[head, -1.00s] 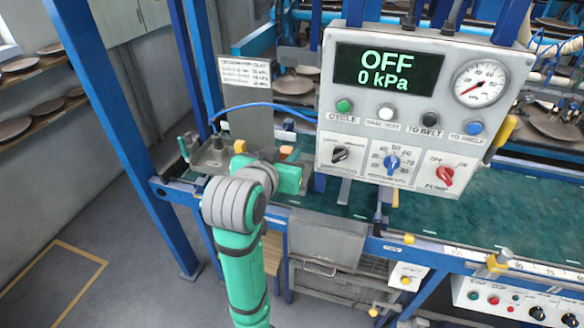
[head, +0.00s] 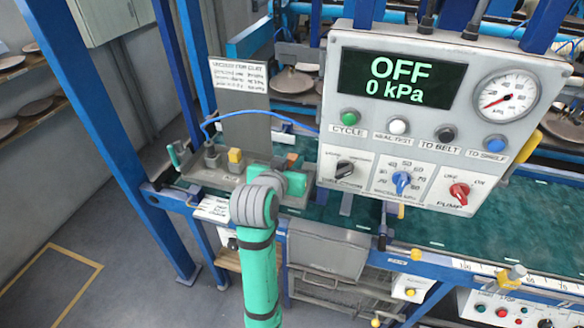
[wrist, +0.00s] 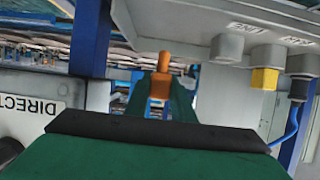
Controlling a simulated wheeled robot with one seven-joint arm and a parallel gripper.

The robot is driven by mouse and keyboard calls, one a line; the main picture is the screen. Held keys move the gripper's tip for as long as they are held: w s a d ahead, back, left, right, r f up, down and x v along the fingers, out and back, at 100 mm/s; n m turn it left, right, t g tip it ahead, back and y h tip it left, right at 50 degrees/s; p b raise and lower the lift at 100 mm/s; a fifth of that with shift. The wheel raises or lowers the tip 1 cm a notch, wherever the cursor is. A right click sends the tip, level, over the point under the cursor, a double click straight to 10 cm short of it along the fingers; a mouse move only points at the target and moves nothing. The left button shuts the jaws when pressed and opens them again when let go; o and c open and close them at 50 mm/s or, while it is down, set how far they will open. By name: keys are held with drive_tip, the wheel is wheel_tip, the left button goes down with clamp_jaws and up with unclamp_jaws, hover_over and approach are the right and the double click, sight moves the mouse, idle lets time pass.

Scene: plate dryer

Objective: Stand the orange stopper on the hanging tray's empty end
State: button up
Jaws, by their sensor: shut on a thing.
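The orange stopper (head: 292,157) shows as a small patch above my green gripper (head: 291,177) in the head view. In the wrist view the stopper (wrist: 161,84) is at the centre, with a thick body and a narrower end towards the top. My gripper (wrist: 160,108) is shut on it; the large near finger hides part of the hold. The grey hanging tray (head: 222,180) is just left of my gripper. It bears a yellow fitting (head: 236,157), a grey fitting with a blue hose (head: 211,157) and a teal piece (head: 173,153). My wrist hides the tray's right end in the head view.
A grey control panel (head: 425,185) hangs close on the right, its display reading OFF, 0 kPa. A sign plate (head: 240,76) stands behind the tray. A blue post (head: 135,160) rises on the left. A green belt (head: 450,235) runs below the panel.

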drive_tip(key=f, duration=0.3)
drive_tip(key=shift+w+f, duration=0.15)
drive_tip(key=shift+w, duration=0.1)
drive_tip(key=shift+d+f, duration=0.1)
drive_tip(key=shift+f, duration=0.1)
drive_tip(key=shift+f, duration=0.15)
drive_tip(key=o, duration=1)
